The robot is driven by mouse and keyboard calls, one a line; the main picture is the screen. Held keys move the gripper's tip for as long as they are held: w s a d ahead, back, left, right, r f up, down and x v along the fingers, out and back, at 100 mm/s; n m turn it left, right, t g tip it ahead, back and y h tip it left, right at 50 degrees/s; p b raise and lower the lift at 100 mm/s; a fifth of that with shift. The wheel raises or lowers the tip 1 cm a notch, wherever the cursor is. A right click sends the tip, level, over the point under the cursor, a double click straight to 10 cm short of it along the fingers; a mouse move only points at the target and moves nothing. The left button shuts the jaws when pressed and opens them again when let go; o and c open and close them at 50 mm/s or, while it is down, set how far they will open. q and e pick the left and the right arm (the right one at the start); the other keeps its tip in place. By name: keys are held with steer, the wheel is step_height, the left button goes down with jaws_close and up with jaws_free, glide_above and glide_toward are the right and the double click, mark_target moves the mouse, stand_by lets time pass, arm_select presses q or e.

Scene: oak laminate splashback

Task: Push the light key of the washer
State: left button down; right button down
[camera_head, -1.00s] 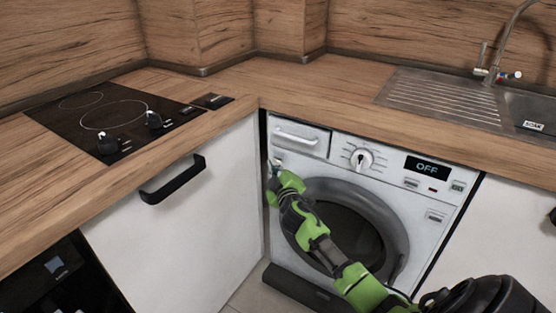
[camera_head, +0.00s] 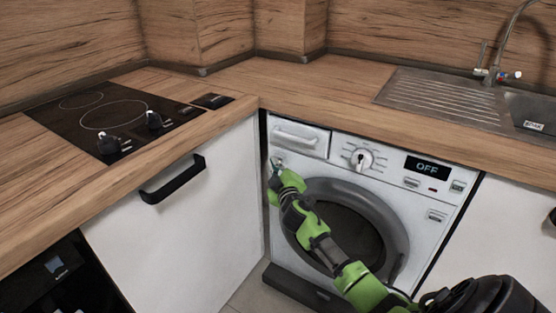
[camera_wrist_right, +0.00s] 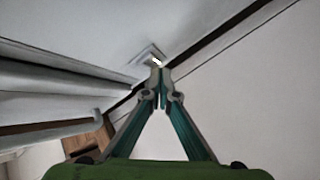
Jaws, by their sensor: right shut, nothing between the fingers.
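The white washer (camera_head: 345,152) stands under the counter, with a drawer, a knob, a dark display reading "OFF" (camera_head: 427,168) and several small keys on its front. My right gripper (camera_head: 277,165) is at the washer's upper left, just below the drawer. In the right wrist view its fingers (camera_wrist_right: 160,72) are shut with nothing between them. Their tips are at a small square key (camera_wrist_right: 148,54) and partly cover it; whether they press it I cannot tell. The key's symbol is not readable. My left gripper is not in view.
The washer's round door (camera_head: 397,222) lies behind my right arm. A white cabinet with a black handle (camera_head: 172,180) stands close to the gripper's left. The wooden counter (camera_head: 300,85) overhangs above, with a hob (camera_head: 100,112) and a sink (camera_head: 530,112).

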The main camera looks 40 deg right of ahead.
steer(key=shift+w+d, duration=0.1)
steer(key=shift+d, duration=0.1)
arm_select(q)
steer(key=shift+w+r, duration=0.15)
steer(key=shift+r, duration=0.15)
